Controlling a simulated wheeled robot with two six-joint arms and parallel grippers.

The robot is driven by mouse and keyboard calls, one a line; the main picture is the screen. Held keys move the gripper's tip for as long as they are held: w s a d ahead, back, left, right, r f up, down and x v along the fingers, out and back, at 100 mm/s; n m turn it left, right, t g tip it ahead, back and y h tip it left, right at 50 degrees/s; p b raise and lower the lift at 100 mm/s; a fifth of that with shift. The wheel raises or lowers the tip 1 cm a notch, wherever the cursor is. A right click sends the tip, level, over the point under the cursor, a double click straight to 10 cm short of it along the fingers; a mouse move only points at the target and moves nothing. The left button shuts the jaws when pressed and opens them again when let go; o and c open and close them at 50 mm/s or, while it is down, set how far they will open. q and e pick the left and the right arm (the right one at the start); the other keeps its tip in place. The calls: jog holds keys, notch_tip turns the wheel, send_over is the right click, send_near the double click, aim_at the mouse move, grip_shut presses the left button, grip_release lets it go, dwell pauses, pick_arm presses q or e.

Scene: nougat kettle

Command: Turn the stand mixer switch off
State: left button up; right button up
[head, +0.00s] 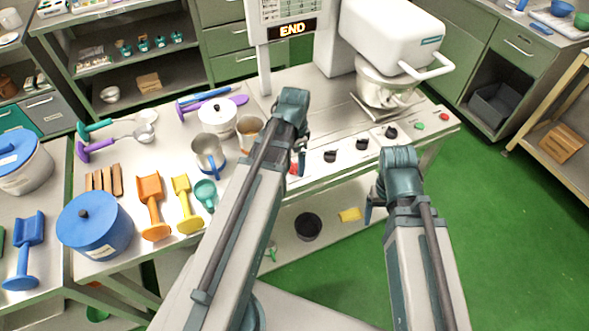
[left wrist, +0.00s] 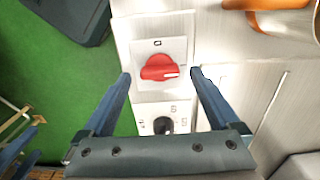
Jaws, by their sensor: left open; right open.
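The white stand mixer (head: 392,35) stands at the back right of the bench, with its bowl (head: 385,85) below the head. A red rotary switch (head: 293,169) sits at the left end of the bench's front panel. In the left wrist view the red switch (left wrist: 159,67) lies on a white plate with its handle roughly crosswise. My left gripper (head: 299,158) is open, and in the wrist view its fingertips (left wrist: 160,75) are on either side of the switch, with gaps showing. My right gripper (head: 376,202) is open and empty in front of the bench. Which knob serves the mixer is not clear.
Several black knobs (head: 330,156), a green button (head: 419,125) and a red button (head: 444,116) run along the panel. A display (head: 292,30) reads END. A steel cup (head: 208,155) and a white lidded pot (head: 217,117) stand left of my left arm. The green floor is clear at right.

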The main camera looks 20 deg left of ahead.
pick_arm(q)
jog(key=shift+f+b, duration=0.35)
jog(key=shift+f, duration=0.35)
jog(key=c, duration=1.4)
